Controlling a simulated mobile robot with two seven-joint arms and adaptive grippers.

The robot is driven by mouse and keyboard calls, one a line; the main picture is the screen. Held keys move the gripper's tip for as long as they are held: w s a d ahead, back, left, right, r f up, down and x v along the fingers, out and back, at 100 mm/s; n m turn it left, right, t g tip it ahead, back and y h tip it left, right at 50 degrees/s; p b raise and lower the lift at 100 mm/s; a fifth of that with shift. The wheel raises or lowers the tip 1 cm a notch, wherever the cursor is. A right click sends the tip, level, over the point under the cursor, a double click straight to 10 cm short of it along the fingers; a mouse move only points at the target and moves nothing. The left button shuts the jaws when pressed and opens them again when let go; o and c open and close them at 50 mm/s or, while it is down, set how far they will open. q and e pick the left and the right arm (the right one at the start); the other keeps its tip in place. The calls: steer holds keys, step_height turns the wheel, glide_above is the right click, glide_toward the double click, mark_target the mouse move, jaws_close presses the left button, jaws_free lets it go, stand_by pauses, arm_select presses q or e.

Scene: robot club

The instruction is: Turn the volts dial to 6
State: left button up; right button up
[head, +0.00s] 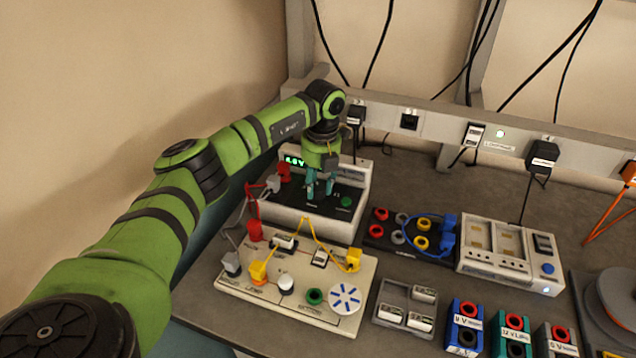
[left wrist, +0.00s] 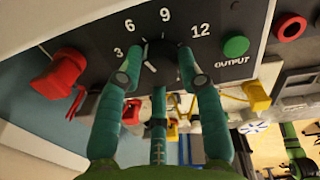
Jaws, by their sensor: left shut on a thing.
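The volts dial (left wrist: 162,78) is a black knob on the dark front panel of a white power supply (head: 300,224). In the left wrist view the marks 3, 6, 9 and 12 arc above it. A pale pointer line shows toward the upper left, near the 6; its exact setting is hard to tell. My left gripper (head: 320,196) reaches down to the panel, its teal fingers shut around the dial, as the left wrist view also shows (left wrist: 160,72). In the head view the gripper hides the dial. The green display (head: 294,161) is lit, its digits too small to read surely. My right gripper is out of view.
A green output button (left wrist: 236,46) and red plugs (left wrist: 58,78) flank the dial. A cream circuit board (head: 230,283) with yellow wires lies in front. A socket block (head: 378,230) and a white charger (head: 500,262) stand to the right. A power rail (head: 440,125) runs behind.

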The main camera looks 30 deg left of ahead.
arm_select(q)
steer(key=shift+s+f, duration=0.2)
steer(key=shift+f, duration=0.05)
steer(key=o, duration=1.1)
steer(key=shift+o, duration=0.2)
steer(key=shift+r, duration=0.15)
steer(key=shift+w, duration=0.1)
